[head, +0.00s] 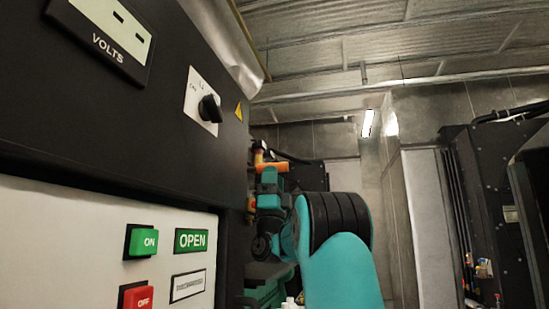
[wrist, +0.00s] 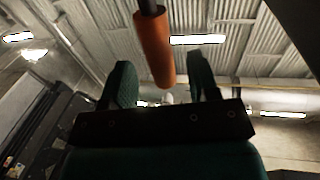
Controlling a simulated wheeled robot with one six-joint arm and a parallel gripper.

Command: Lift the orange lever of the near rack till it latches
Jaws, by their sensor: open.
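The orange lever (wrist: 153,48) hangs down from the top of the wrist view on a dark rod, its rounded end lying between my fingers in the picture. In the head view an orange grip (head: 272,167) shows beside the dark panel's edge, just above the teal wrist. My gripper (wrist: 162,72) is open, with one teal finger on each side of the lever and a gap on both sides. I cannot tell how deep the lever sits between the fingers. In the head view my gripper is mostly hidden behind my own arm.
A dark cabinet (head: 495,200) stands at right. A passage lies between them.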

